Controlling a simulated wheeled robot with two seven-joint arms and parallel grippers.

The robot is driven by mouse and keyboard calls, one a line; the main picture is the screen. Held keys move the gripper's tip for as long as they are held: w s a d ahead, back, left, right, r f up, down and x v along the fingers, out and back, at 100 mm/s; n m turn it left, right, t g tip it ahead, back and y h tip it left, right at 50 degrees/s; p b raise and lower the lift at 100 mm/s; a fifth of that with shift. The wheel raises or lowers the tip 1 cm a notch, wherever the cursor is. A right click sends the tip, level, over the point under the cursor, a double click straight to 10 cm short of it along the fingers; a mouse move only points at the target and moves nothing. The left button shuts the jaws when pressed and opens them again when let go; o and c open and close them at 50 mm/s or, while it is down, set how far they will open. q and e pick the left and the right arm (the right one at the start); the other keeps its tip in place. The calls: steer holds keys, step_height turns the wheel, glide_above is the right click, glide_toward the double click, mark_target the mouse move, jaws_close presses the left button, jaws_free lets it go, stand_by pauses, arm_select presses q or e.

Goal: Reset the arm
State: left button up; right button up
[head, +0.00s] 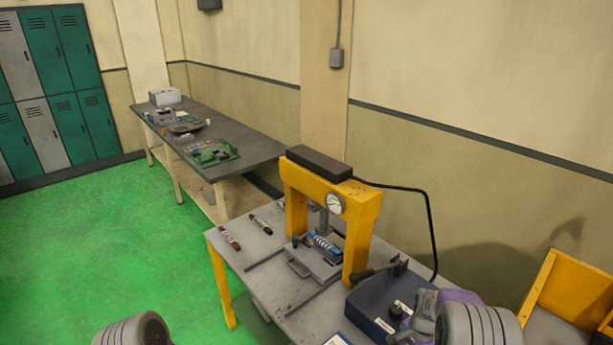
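The rounded grey ribbed end of my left arm (135,330) shows at the bottom edge; my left gripper is out of the picture. A similar grey ribbed part of my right arm (478,325) is at the bottom right. Just left of it is a grey and purple shape (452,297) over the right end of the front table, next to a dark blue control box (370,308). This may be part of my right gripper, but its fingers cannot be made out. I see nothing held.
A yellow press (360,215) stands on the grey front table (260,262), with a blue and silver part (325,243) under it. Small parts (229,238) lie left of the press. A long workbench (245,143) stands behind. Green floor on the left is free.

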steer(key=s+a+f+n+y, duration=0.1)
steer(key=s+a+f+n, duration=0.2)
steer(key=s+a+f, duration=0.3)
steer(key=s+a+f+n+y, duration=0.1)
steer(key=s+a+f+n, duration=0.3)
steer(key=f, duration=0.5)
steer(key=s+a+n+y, duration=0.2)
steer(key=s+a, duration=0.7)
arm_select(q)
step_height(320, 180, down, 9)
steer(key=w+b, duration=0.1)
steer(key=b, duration=0.8)
steer(key=shift+w+f, duration=0.2)
steer(key=shift+w, duration=0.15)
arm_select(e)
step_height(320, 180, down, 9)
